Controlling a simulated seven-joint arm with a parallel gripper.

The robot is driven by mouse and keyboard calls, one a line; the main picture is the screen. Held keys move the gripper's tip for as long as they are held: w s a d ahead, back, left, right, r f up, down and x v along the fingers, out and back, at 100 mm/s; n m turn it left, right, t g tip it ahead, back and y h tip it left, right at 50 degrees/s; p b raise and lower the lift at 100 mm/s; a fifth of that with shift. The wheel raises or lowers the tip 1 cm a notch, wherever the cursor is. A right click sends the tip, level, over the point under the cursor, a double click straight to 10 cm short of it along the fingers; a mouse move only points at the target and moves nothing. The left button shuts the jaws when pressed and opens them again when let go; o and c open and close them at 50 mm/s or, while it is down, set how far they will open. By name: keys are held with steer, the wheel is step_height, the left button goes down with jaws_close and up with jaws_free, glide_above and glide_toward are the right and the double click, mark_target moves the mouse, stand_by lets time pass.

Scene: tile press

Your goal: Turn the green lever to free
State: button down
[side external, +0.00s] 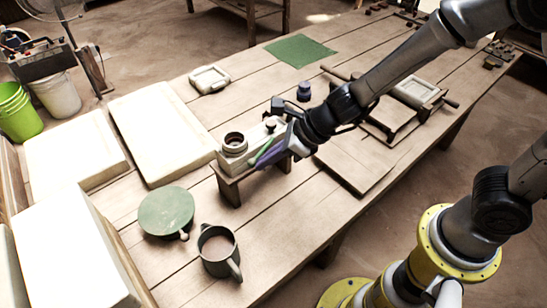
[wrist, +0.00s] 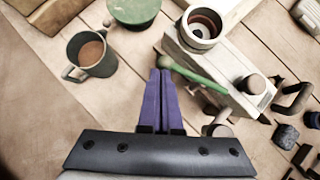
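The green lever (wrist: 203,78) runs along the near side of a pale block-shaped device (wrist: 225,70). Its rounded end is by my fingertips. In the side external view the lever (side external: 263,150) is a thin green bar, partly hidden by my gripper. The device (side external: 232,160) has a dark-rimmed round cup on top and stands on a small wooden stand. My gripper (wrist: 160,73) has purple fingers that lie together, with nothing visible between them. The tips are at or just beside the lever's end; I cannot tell whether they touch. My gripper also shows in the side external view (side external: 264,163).
A dark mug (side external: 217,250) and a round green lidded pot (side external: 167,212) stand at the near left. A white slab (side external: 150,115) lies behind them. A wooden board (side external: 352,178) and a framed press (side external: 415,92) are to the right. A green mat (side external: 300,50) lies at the back.

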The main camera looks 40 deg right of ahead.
steer(key=shift+w+a, duration=0.55)
steer(key=shift+a, duration=0.05)
steer(key=shift+w+a, duration=0.1)
steer(key=shift+w, duration=0.1)
steer(key=shift+s, duration=0.1)
stand_by(0.3)
steer(key=s+d+r, duration=0.2)
steer(key=s+r, duration=0.6)
steer(key=s, duration=0.2)
steer(key=shift+r, duration=0.2)
stand_by(0.5)
